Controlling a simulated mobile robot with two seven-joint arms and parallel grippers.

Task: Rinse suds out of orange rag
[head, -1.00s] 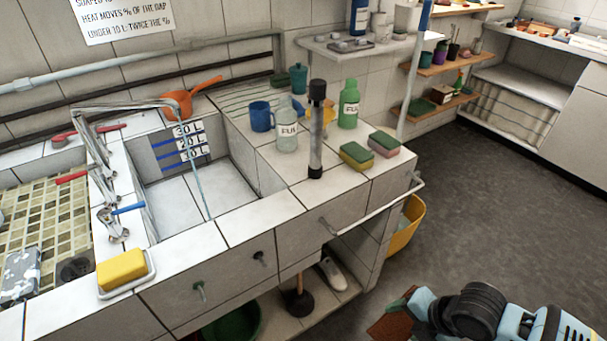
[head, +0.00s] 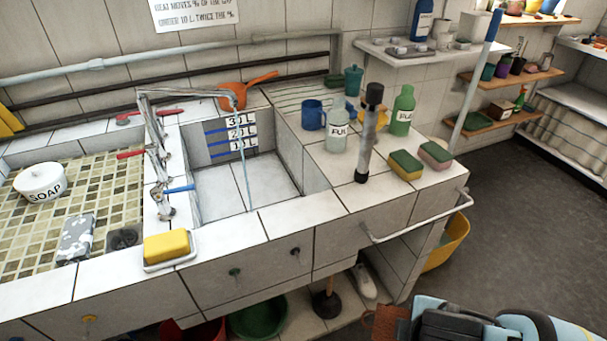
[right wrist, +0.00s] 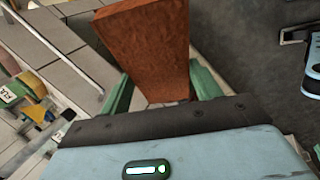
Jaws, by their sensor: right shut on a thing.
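The orange rag (right wrist: 145,45) shows in the right wrist view as a flat rust-orange slab between the green fingers of my right gripper (right wrist: 160,92), which is shut on it. In the head view a corner of the rag (head: 388,325) shows at the bottom edge, beside my right arm, in front of the counter and well away from the sink. I see no suds on its visible face. The tiled sink basin (head: 215,190) has level marks on its back wall. A thin stream of water (head: 243,175) falls into it from the metal tap (head: 150,130). My left gripper is out of view.
A yellow sponge (head: 167,245) lies on a dish at the counter's front edge. A soap bowl (head: 42,182) stands left. Bottles, a blue mug (head: 312,115), an upright cylinder (head: 369,135) and two sponges stand right of the sink. A rail (head: 415,225) juts from the front.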

